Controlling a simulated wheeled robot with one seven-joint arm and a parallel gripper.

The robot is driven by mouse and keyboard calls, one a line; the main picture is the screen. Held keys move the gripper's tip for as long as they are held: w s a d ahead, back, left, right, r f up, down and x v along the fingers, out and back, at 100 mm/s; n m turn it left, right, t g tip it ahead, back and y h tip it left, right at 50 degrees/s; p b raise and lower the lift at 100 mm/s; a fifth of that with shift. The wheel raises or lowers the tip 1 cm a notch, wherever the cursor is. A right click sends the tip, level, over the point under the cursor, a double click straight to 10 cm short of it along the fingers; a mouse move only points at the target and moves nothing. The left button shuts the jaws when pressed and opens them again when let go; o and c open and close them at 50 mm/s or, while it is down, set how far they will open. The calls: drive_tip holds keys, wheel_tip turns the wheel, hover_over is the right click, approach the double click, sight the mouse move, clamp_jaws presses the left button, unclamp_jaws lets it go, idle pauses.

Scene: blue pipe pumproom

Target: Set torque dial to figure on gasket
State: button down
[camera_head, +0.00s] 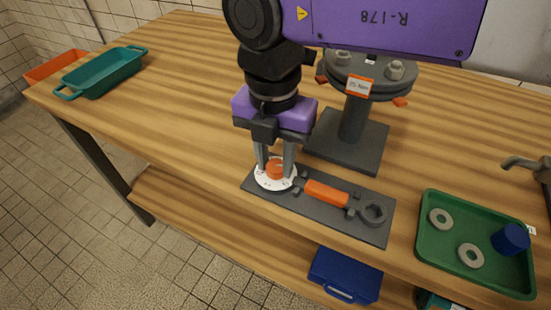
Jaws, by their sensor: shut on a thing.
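The torque dial is a white disc (274,182) with dark marks and an orange knob (276,170) at its centre. It sits at the left end of a dark grey plate (310,214). My gripper (276,169) points down over the dial, its two grey fingers closed on the orange knob. A wrench with an orange handle (327,193) lies on the same plate, right of the dial. A flange stand (352,118) behind it bears an orange-edged tag (360,86) that seems to read "75 Nm". The dial's setting is too small to read. No gasket is clearly identifiable at the flange.
A green tray (436,264) at the right holds two grey rings (440,219) and a blue cylinder (510,239). A teal bin (105,73) and an orange bin (55,65) stand at the left. A blue case (345,275) is below. The tabletop's left-centre is clear.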

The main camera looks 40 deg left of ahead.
sight(275, 165)
drive_tip(key=shift+m, duration=1.6)
drive_tip(key=c, duration=1)
unclamp_jaws()
drive_tip(key=shift+c, duration=0.2)
wheel_tip(275, 165, up, 8)
drive_tip(key=shift+a+f, duration=0.1)
